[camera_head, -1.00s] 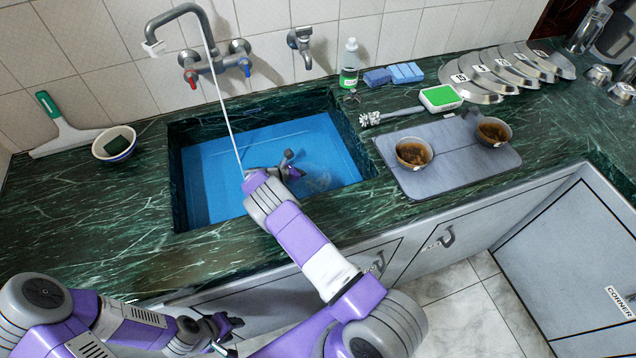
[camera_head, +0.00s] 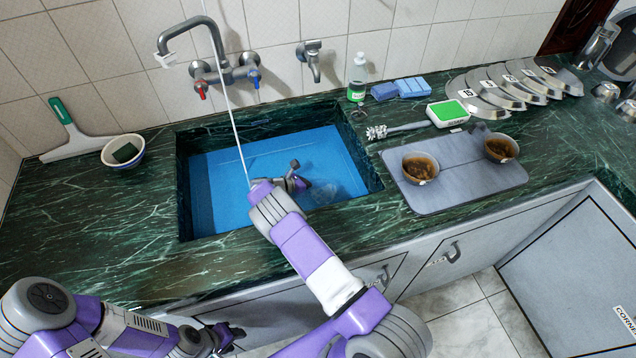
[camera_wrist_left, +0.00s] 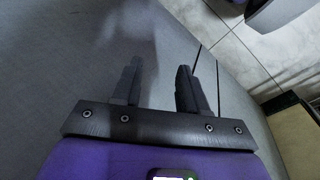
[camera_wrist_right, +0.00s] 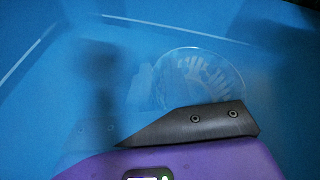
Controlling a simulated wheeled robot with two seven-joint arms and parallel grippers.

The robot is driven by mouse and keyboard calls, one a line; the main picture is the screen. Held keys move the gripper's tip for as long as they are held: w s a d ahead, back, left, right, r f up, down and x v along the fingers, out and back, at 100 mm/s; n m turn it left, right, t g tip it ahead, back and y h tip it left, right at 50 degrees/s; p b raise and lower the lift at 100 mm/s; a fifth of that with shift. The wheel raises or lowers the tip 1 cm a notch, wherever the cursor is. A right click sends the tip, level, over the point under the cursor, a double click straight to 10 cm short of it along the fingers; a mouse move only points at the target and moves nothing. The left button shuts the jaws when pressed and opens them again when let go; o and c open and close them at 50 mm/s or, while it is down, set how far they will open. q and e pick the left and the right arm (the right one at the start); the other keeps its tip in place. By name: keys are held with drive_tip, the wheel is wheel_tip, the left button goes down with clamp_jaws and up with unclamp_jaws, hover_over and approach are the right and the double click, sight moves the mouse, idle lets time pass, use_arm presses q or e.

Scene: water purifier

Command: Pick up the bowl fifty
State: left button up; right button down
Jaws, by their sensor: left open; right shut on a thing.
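A clear, round, bowl-like thing (camera_head: 323,192) is in the blue sink, under or at the water. It also shows in the right wrist view (camera_wrist_right: 205,75), faint and patterned. I cannot read a number on it. My right gripper (camera_head: 294,181) reaches down into the sink and is shut on this clear bowl at its near left side. Its fingers are mostly hidden in the water. My left gripper (camera_head: 231,338) is open and empty, low in front of the cabinet. Its two fingers stand apart in the left wrist view (camera_wrist_left: 160,80).
The sink (camera_head: 205,190) has walls around my right gripper, with the faucet (camera_head: 195,32) behind. Two brown bowls (camera_head: 420,168) (camera_head: 501,148) with dark contents stand on a grey mat (camera_head: 450,197). The left counter is mostly clear.

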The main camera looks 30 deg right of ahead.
wheel_tip(320, 180, up, 10)
drive_tip(key=p, duration=0.3)
drive_tip(key=shift+f, duration=0.2)
idle(0.5)
drive_tip(key=shift+r, duration=0.15)
